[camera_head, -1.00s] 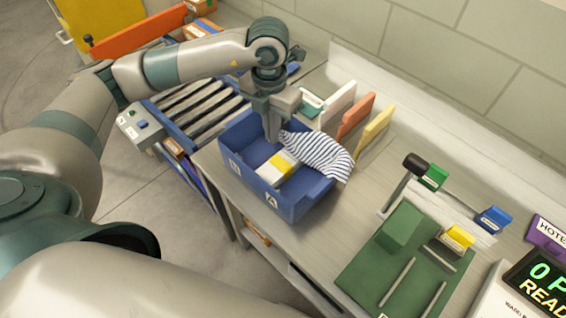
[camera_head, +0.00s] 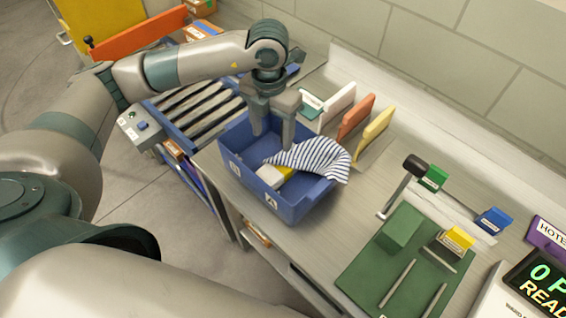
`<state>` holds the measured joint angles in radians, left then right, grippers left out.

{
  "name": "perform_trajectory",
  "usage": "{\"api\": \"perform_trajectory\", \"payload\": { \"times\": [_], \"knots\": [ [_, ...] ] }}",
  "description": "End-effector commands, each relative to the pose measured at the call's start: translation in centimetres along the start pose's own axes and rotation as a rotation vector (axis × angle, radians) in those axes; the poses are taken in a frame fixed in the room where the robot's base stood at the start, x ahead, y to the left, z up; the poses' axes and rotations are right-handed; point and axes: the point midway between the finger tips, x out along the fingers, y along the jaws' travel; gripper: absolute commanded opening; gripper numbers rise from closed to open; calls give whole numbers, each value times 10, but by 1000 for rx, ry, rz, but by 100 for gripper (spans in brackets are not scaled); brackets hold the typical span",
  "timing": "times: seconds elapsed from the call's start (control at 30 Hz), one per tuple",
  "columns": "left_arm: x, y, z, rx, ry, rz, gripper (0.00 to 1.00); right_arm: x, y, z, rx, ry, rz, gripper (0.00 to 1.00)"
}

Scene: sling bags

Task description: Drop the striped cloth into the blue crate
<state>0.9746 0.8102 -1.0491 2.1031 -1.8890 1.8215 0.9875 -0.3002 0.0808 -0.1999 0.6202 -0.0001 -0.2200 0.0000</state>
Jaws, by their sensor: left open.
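The striped cloth (camera_head: 316,157), white with dark blue stripes, lies partly in the blue crate (camera_head: 292,206) and drapes over its right rim. It covers part of a yellow and white item (camera_head: 273,175) inside the crate. My left gripper (camera_head: 272,143) is open above and inside the crate's back part, its fingers apart. The cloth's left end is beside the right finger; I cannot tell whether they touch. My right gripper is not in view.
Upright white, orange and yellow dividers (camera_head: 357,117) stand behind the crate. A green board (camera_head: 385,262) with a block and rods lies to the right. A roller conveyor (camera_head: 198,108) is at left. Bare bench lies between crate and board.

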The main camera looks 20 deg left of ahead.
Motion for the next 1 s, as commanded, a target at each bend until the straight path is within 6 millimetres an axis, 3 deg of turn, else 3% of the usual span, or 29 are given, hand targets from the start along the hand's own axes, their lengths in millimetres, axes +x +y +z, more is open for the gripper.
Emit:
{"api": "perform_trajectory", "payload": {
  "times": [0.47,1.0],
  "knots": [
    [-5,0,0,0,-1,0,75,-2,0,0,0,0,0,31],
    [-48,0,0,0,-1,0,75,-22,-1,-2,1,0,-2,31]
  ]
}}
